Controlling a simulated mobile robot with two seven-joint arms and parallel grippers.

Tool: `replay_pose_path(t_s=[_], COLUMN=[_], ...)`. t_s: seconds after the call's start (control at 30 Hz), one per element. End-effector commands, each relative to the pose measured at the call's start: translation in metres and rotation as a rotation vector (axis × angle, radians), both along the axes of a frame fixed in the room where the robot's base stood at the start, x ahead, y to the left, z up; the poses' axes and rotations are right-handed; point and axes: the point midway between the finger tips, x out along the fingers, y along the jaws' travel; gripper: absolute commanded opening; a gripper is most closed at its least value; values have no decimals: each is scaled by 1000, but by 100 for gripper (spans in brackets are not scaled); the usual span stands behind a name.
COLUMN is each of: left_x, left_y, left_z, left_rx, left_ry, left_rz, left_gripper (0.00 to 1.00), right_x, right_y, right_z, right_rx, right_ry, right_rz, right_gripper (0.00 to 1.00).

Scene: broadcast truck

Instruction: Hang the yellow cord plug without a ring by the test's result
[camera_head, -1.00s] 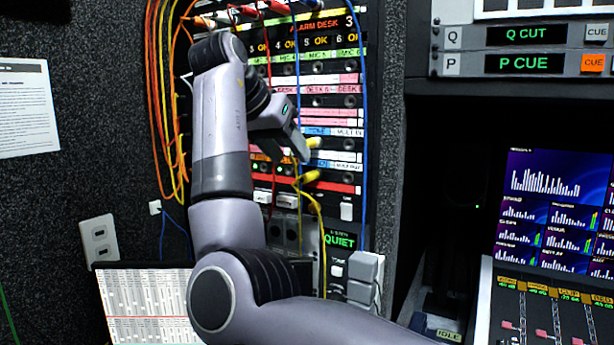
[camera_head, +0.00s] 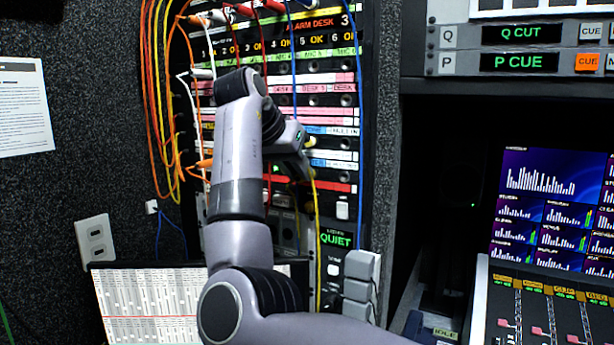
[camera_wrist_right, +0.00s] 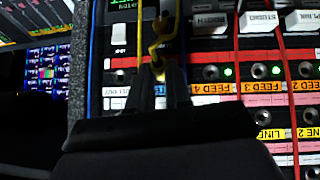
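My right gripper (camera_head: 306,172) is at the lower part of the patch panel (camera_head: 330,188). In the right wrist view, which is upside down, its two dark fingers (camera_wrist_right: 160,88) lie on either side of a yellow plug (camera_wrist_right: 157,68). I cannot tell whether they grip it. A yellow cord (camera_wrist_right: 158,40) runs from that plug; it hangs down the panel in the head view (camera_head: 317,260). Another yellow plug (camera_head: 310,142) shows just above the gripper. A small display (camera_head: 337,240) reads QUIET in green. My left gripper is out of view.
Orange and yellow cords (camera_head: 155,100) hang on the panel's left; a blue cord (camera_head: 361,120) runs down its right. Grey blocks (camera_head: 360,275) stand below right.

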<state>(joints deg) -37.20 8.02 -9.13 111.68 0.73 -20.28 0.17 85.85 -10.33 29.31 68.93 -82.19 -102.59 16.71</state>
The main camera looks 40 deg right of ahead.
Motion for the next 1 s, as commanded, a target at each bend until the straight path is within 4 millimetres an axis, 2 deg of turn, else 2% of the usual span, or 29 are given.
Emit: replay_pose_path(t_s=[1.0], left_x=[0], left_y=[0], left_z=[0], left_rx=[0], left_ry=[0], left_rz=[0], left_gripper=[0], right_x=[-2], right_y=[7], right_z=[0], right_rx=[0], right_ry=[0], right_rz=[0], right_gripper=[0])
